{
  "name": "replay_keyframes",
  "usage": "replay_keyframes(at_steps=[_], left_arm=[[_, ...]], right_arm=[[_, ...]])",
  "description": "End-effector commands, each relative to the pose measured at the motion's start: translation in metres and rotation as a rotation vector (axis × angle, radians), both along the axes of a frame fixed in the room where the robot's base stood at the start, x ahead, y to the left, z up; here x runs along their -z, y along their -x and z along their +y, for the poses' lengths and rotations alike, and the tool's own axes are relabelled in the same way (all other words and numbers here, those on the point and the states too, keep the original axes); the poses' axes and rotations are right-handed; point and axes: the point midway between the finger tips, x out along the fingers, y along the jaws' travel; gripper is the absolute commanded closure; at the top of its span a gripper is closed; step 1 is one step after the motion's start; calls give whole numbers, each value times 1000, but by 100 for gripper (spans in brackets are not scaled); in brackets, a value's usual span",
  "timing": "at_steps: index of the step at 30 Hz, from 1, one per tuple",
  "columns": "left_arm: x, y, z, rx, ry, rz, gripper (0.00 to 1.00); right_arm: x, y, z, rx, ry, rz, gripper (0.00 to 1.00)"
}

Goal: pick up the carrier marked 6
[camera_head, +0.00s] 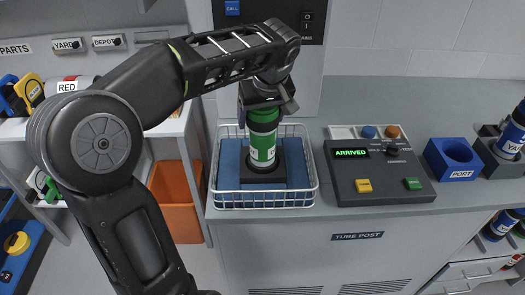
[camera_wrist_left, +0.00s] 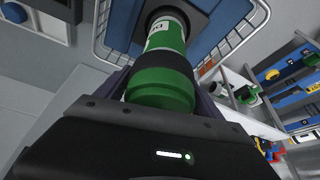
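A carrier with a green body, dark and green bands and a white label (camera_head: 263,155) stands upright in a dark socket (camera_head: 264,185) inside the wire basket (camera_head: 312,192) on the counter. The mark on its label is too small to read. My left gripper (camera_head: 267,108) is over the carrier's top end, with its fingers on either side of it. The fingers look open, wider than the carrier. In the left wrist view the carrier's green end (camera_wrist_left: 160,90) lies between the fingers, close in front of the palm. My right gripper is out of view.
Right of the basket is a control panel (camera_head: 380,172) reading ARRIVED. A blue PORT ring (camera_head: 452,160) and a blue carrier (camera_head: 510,138) in a dark holder stand further right. An orange bin (camera_head: 178,208) is below left. Shelves with marked carriers are at the left.

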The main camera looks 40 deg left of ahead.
Motion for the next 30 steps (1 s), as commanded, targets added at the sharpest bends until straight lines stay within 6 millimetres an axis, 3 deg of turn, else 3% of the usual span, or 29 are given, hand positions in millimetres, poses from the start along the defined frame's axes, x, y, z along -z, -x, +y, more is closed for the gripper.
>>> replay_keyframes(at_steps=[27, 30], left_arm=[[0, 0, 0, 0, 0, 0, 99], [-1, 0, 0, 0, 0, -1, 100]], right_arm=[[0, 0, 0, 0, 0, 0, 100], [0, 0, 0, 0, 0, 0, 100]])
